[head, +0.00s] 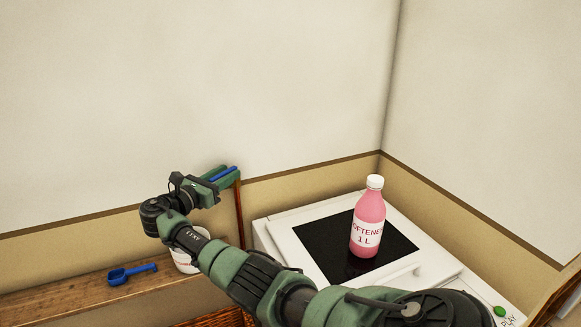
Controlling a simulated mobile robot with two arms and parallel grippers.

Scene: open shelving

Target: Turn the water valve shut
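My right gripper (226,176) is at the back wall, at the end of the green and black arm that comes in from the lower right. Its green fingers point right. A narrow blue bar (229,172), which looks like the water valve's lever, shows at the fingers. I cannot tell whether the fingers press on it or are only around it. The valve's body is not clearly visible. A thin reddish-brown upright (240,216), possibly a pipe, runs down the wall just below the fingertips. My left gripper is not in view.
A white washing machine (440,268) with a dark top panel stands in the corner at right, bearing a pink softener bottle (369,222). On the wooden shelf (60,298) at left are a blue scoop (132,273) and a white container (184,262), partly hidden by my arm.

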